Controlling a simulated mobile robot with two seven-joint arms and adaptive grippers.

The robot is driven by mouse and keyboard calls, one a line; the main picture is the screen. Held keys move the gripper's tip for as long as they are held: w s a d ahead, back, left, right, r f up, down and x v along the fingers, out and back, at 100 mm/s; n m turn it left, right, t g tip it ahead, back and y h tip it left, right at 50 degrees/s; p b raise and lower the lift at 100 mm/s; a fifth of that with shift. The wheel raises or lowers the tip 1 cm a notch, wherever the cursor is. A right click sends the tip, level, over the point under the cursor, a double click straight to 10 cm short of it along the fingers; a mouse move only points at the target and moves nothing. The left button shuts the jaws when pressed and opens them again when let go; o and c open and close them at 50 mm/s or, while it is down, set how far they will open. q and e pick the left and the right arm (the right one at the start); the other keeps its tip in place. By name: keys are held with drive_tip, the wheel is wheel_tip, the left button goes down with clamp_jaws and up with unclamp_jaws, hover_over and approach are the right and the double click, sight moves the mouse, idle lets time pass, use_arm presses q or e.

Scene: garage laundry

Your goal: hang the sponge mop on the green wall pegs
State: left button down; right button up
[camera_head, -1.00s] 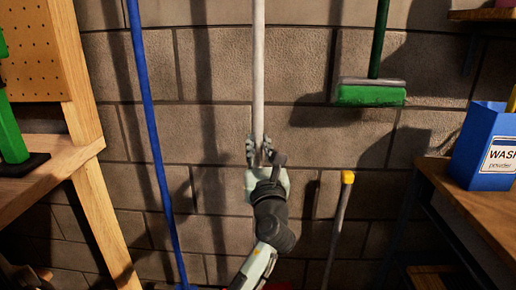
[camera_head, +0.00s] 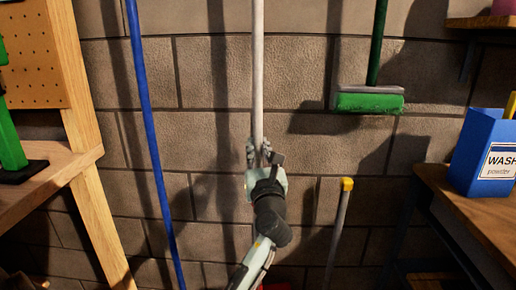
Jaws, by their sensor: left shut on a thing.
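My left gripper (camera_head: 259,155) is shut on a long pale handle (camera_head: 258,75), in the middle of the view. I take this handle to be the sponge mop's. It stands nearly upright in front of the block wall and runs out of the top of the picture. Its head is out of view. No green wall pegs show in this view. My right gripper is not in view.
A green-handled tool with a green head (camera_head: 369,102) is at the upper right. A blue pole (camera_head: 150,130) leans at left, and a grey pole with a yellow cap (camera_head: 347,184) stands low right. A wooden shelf (camera_head: 40,185) and a bench with a blue box (camera_head: 487,150) flank the space.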

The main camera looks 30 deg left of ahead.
use_arm(q)
drive_tip(key=shift+r, duration=0.1)
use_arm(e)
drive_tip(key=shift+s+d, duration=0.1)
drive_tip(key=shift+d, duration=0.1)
use_arm(q)
drive_tip(key=shift+f+b, duration=0.45)
drive_tip(key=shift+f, duration=0.45)
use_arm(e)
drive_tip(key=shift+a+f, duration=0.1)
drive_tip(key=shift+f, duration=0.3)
use_arm(q)
drive_tip(key=c, duration=1.5)
unclamp_jaws()
drive_tip(key=shift+o, duration=0.8)
drive_tip(key=shift+f, duration=0.15)
